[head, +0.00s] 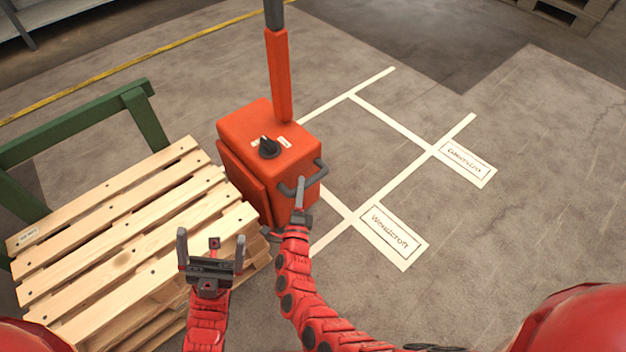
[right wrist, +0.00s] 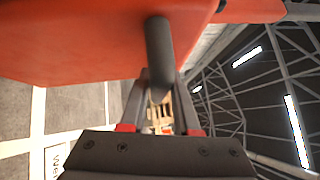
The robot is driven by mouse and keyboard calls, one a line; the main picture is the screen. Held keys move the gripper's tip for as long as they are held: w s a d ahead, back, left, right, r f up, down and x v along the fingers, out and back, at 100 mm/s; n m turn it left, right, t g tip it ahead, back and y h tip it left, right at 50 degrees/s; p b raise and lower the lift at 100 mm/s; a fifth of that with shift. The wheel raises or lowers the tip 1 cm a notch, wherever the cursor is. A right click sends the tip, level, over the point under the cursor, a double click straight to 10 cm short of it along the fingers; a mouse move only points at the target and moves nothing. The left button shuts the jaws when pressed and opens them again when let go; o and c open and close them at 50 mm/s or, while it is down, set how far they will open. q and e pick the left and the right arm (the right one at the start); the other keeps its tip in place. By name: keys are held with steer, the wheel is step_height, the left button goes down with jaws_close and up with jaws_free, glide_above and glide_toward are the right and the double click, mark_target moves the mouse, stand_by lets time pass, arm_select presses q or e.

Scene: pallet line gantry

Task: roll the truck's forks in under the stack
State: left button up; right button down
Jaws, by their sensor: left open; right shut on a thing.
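The orange truck (head: 268,150) stands in the middle of the head view, with a mast, a black knob on top and a dark handle (head: 319,172) on its near right side. The stack of wooden pallets (head: 130,235) is directly left of it. The forks are not visible. My right gripper (head: 300,190) is shut on the truck's handle; in the right wrist view its fingers close around the dark bar (right wrist: 159,55) beneath the orange body (right wrist: 80,40). My left gripper (head: 212,245) is open and empty, above the near right part of the stack.
A green frame (head: 75,120) stands behind and left of the stack. White floor lines mark bays right of the truck, with floor labels reading Wendcroft (head: 394,233) and another name (head: 462,163). A yellow line (head: 130,60) crosses the back. The floor to the right is clear.

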steer(key=shift+s+a, duration=0.3)
steer(key=shift+a, duration=0.25)
steer(key=c, duration=0.7)
jaws_free()
steer(key=shift+o, duration=0.2)
steer(key=shift+d, duration=0.1)
steer(key=shift+w+d, duration=0.1)
steer(key=shift+d, duration=0.1)
